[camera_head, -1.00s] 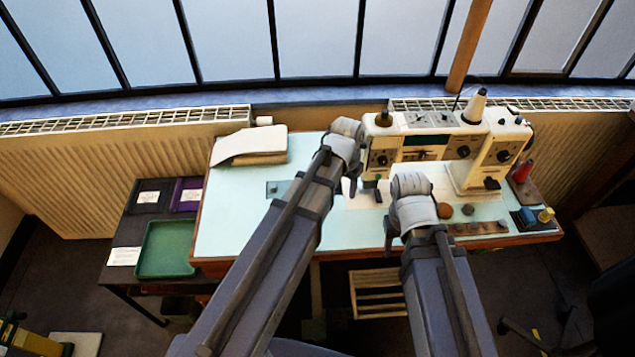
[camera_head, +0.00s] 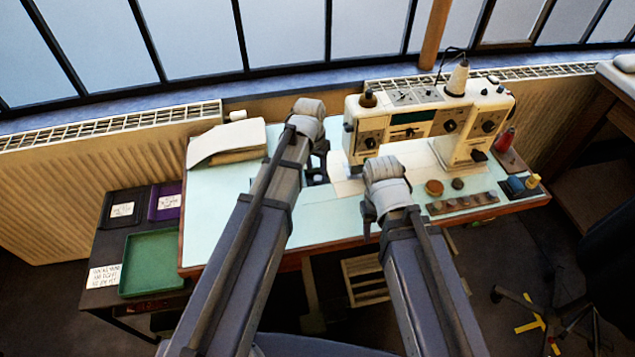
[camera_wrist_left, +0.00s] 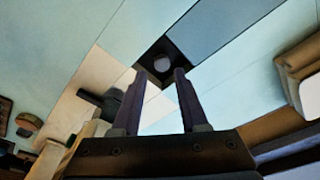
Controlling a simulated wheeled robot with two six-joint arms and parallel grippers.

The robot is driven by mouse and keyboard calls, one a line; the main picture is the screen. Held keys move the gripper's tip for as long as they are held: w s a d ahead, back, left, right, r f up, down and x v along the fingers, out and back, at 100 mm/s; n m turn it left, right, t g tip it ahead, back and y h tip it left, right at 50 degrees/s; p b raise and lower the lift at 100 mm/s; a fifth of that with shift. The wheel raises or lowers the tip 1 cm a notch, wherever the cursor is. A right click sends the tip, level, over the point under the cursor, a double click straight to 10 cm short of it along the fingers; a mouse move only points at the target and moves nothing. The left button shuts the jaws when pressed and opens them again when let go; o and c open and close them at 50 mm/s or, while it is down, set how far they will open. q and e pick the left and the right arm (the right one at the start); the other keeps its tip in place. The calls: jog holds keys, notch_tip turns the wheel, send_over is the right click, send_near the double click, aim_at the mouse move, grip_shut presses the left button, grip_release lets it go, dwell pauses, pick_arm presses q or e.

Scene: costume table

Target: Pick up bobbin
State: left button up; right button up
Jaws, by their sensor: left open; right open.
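A dark square with a pale round piece (camera_wrist_left: 162,64) in it lies on the table, just beyond my left fingertips in the left wrist view. The round piece may be the bobbin; I cannot tell for certain. My left gripper (camera_wrist_left: 160,76) is open with nothing between its fingers. In the head view my left gripper (camera_head: 318,172) is over the table, left of the sewing machine (camera_head: 420,122), and its arm hides part of the table. My right gripper (camera_head: 368,213) is near the table's front edge, its fingers mostly hidden by its own wrist, with nothing visible in it.
Folded cloth (camera_head: 228,143) lies at the table's back left. A red spool (camera_head: 505,140), a yellow spool (camera_head: 532,181), and a strip of small round pieces (camera_head: 463,203) lie at the right. A green tray (camera_head: 150,263) sits on the lower left table. The pale table (camera_head: 208,225) is clear at left.

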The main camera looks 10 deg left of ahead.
aim_at(318, 179)
pick_arm(q)
jog(key=shift+w+f+b, duration=0.2)
jog(key=shift+f+b, duration=0.65)
jog(key=shift+w+f+b, duration=0.2)
jog(key=shift+f+b, duration=0.65)
jog(key=shift+w+f+b, duration=0.2)
jog(key=shift+f+b, duration=0.65)
jog(key=shift+r, duration=0.1)
grip_shut()
